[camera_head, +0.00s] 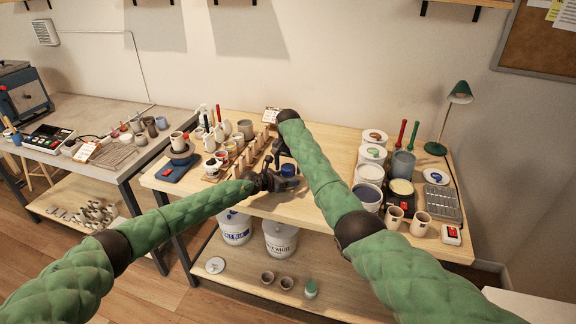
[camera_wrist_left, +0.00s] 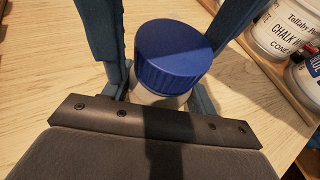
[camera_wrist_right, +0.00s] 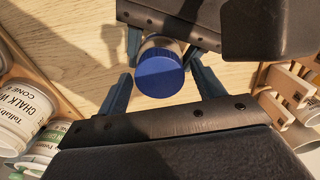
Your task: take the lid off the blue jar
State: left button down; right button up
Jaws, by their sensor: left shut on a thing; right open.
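The blue jar has a pale body (camera_wrist_left: 150,97) and a ribbed blue lid (camera_wrist_left: 172,52), which sits on top of it. In the head view the lid (camera_head: 288,168) shows near the front middle of the table. My left gripper (camera_head: 283,181) is shut on the jar's body, below the lid. My right gripper (camera_wrist_right: 160,70) is open, with one finger on each side of the lid (camera_wrist_right: 160,79) and gaps between. The left gripper hides part of the jar body in the right wrist view.
Wooden racks and white pots stand left of the jar on the wooden table (camera_head: 325,200). Labelled white tubs (camera_head: 370,173), cups and a green lamp (camera_head: 459,92) stand at the right.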

jog(key=c, duration=1)
jog(key=shift+n, duration=1.6)
jog(key=o, duration=1.1)
jog(key=shift+r, duration=0.1)
